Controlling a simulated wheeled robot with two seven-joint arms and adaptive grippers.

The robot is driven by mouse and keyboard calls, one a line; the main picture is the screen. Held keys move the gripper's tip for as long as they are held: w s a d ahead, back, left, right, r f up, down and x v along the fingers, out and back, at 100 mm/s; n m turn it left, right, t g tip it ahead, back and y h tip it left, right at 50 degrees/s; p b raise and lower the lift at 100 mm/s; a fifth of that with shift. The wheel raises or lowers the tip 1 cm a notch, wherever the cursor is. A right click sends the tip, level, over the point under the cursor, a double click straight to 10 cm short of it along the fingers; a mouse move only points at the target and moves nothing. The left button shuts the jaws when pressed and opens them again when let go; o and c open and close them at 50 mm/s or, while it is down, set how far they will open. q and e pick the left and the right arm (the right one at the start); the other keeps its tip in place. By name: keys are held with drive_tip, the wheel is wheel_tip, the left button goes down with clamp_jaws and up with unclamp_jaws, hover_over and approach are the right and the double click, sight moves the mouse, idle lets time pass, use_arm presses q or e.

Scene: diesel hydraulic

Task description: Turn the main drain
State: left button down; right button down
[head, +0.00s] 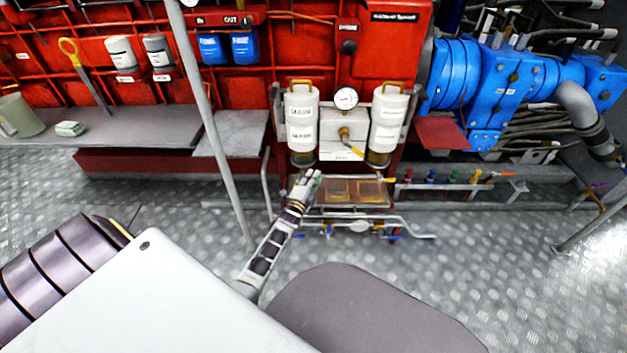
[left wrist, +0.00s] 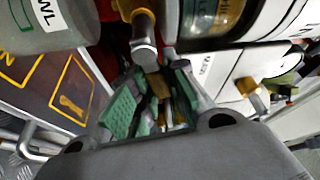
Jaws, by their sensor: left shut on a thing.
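My left gripper (head: 308,180) reaches up to the underside of the left white filter canister (head: 301,112) on the red machine. In the left wrist view my left gripper (left wrist: 153,100) has its green pads on either side of a small yellow-brass piece (left wrist: 157,84) and is shut on it. A metal stub (left wrist: 145,52) with a yellow fitting above it stands just beyond the pads. I cannot read a label naming the main drain; the fingers hide most of the held piece. My right gripper is in neither view.
A second white canister (head: 387,118), a round gauge (head: 346,98) and a yellow-handled valve (head: 356,151) are right of the gripper. A tray with yellow-outlined panels (head: 340,192) and pipes (head: 400,224) lie below. A grey post (head: 212,125) stands left. Floor in front is clear.

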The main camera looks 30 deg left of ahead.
use_arm(q)
drive_tip(key=shift+s+a+r+n+t+y, duration=0.1)
drive_tip(key=shift+r+n+t+y, duration=0.15)
drive_tip(key=shift+n, duration=0.5)
drive_tip(key=shift+a+r+n+t+y, duration=0.1)
drive_tip(key=shift+r+n+t+y, duration=0.1)
drive_tip(key=shift+n, duration=0.5)
drive_tip(key=shift+s+r+n+t+y, duration=0.15)
drive_tip(key=shift+n+t, duration=0.1)
drive_tip(key=shift+n, duration=0.5)
drive_tip(key=shift+w, duration=0.1)
drive_tip(key=c, duration=1.4)
unclamp_jaws()
drive_tip(key=shift+v, duration=6)
